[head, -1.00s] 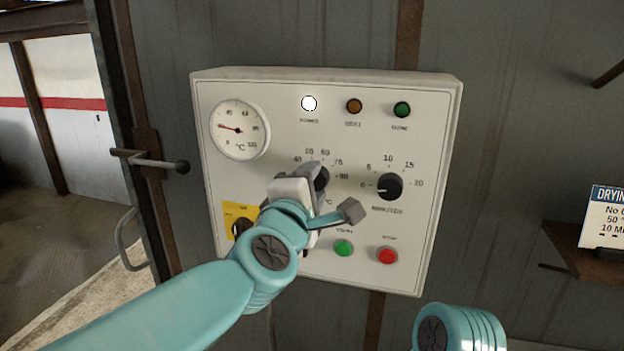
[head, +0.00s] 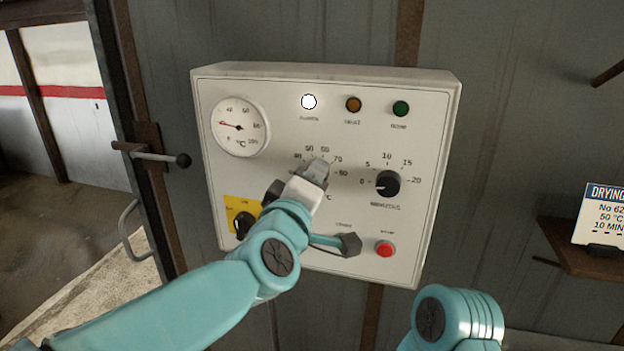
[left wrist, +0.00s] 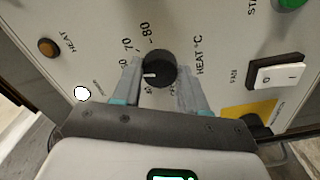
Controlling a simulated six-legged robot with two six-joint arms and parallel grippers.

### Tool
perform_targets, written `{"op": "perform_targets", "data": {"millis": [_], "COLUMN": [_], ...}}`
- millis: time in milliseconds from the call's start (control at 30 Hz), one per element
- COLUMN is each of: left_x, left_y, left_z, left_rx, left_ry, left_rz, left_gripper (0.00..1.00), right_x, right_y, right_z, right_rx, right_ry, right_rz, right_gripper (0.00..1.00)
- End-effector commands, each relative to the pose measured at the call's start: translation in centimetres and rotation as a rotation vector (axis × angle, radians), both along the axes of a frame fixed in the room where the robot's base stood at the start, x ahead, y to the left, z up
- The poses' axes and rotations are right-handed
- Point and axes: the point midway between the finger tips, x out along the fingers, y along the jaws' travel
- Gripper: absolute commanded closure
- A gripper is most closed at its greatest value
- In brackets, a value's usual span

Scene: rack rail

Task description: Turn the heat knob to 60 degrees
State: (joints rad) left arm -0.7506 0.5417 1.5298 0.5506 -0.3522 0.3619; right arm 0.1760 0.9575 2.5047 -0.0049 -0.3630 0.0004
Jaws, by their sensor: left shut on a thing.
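The heat knob (left wrist: 160,68) is black and round with a short white pointer line, and sits on the white control panel (head: 222,190). My left gripper (head: 315,172) is at the knob in the head view and covers most of it. In the left wrist view its two fingers (left wrist: 158,84) are shut on the knob's sides. The pointer line faces the finger at the left, below the 70 and 80 marks there. That finger hides part of the scale, so I cannot read the exact setting. My right gripper is out of view.
A round dial (head: 239,127) is at the panel's upper left, and a white lamp (head: 309,102) is lit. The minutes knob (head: 388,184) is right of my gripper, above a red button (head: 385,249). A drying sign (head: 603,215) stands on a shelf (head: 580,255).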

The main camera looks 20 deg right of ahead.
Motion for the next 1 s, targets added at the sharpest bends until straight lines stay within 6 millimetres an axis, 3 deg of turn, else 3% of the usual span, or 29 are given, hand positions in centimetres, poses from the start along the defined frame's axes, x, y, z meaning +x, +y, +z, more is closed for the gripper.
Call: {"op": "perform_targets", "data": {"millis": [433,467,500,533,867,1000], "left_x": [0.0,0.0,0.0,0.0,-0.2,-1.8], "left_y": [0.1,0.1,0.1,0.1,0.2,1.2], "left_z": [0.1,0.1,0.1,0.1,0.0,-0.1], "left_rx": [0.005,0.005,0.005,0.006,0.006,0.005], "left_ry": [-0.007,-0.007,-0.006,-0.006,-0.006,-0.008], "left_rz": [0.002,0.002,0.002,0.001,0.0,-0.001], "left_gripper": [0.88,0.51,0.38,0.32,0.32,0.32], "right_x": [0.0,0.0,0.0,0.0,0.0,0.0], "right_y": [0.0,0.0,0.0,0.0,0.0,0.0], "right_z": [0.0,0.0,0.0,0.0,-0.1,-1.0], "right_rx": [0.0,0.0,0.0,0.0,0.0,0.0], "right_ry": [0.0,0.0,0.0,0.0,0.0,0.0], "right_rz": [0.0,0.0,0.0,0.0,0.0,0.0], "right_gripper": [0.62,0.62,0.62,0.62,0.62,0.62]}}
